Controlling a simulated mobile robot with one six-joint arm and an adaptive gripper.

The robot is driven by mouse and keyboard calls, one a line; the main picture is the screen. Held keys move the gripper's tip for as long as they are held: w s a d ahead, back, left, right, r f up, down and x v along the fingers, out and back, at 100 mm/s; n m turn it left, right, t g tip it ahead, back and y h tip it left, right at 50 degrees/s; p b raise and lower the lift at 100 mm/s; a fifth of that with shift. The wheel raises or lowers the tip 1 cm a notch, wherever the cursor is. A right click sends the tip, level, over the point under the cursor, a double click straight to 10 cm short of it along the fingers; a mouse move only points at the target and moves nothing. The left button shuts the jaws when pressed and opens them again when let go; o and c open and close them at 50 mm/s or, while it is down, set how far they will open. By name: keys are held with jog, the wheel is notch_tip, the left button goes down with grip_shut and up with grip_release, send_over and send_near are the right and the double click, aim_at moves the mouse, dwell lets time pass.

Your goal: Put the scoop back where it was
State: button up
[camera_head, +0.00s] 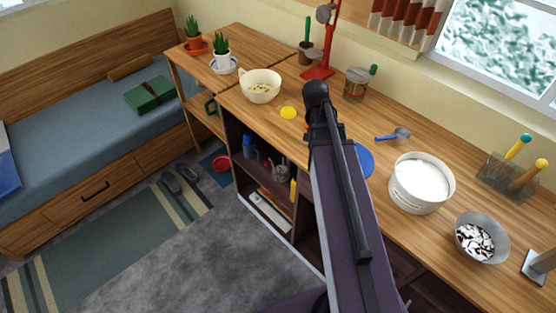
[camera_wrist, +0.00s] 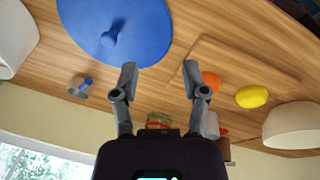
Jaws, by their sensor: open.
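The scoop (camera_head: 400,134) lies on the wooden counter, with a blue handle and a grey bowl. It is to the right of my arm, behind the white tub (camera_head: 421,188), whose contents are white. In the wrist view the scoop (camera_wrist: 78,87) is at the left, apart from my fingers. My gripper (camera_wrist: 160,70) is open and empty above the counter. In the head view my arm hides the fingers. A round blue lid (camera_head: 366,160) with a knob lies on the counter beside my arm; it also shows near the fingertips in the wrist view (camera_wrist: 145,35).
A grey bowl (camera_head: 482,237) of dark and white pieces and a tool holder (camera_head: 505,178) stand at right. A yellow item (camera_head: 288,113), a cream bowl (camera_head: 260,85), a red stand (camera_head: 319,72) and a jar (camera_head: 355,86) are further along. The counter around the scoop is clear.

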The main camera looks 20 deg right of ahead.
jog(key=s+a+n+y, duration=0.1)
jog(key=s+a+n, duration=0.2)
jog(key=a, duration=0.5)
jog(key=s+a+n+y, duration=0.1)
jog(key=s+a+n, duration=0.2)
jog(key=a, duration=0.6)
jog(key=shift+s+f+n+y, duration=0.2)
jog(key=shift+s+n+y, duration=0.1)
jog(key=shift+n, duration=0.6)
jog(key=shift+f, duration=0.1)
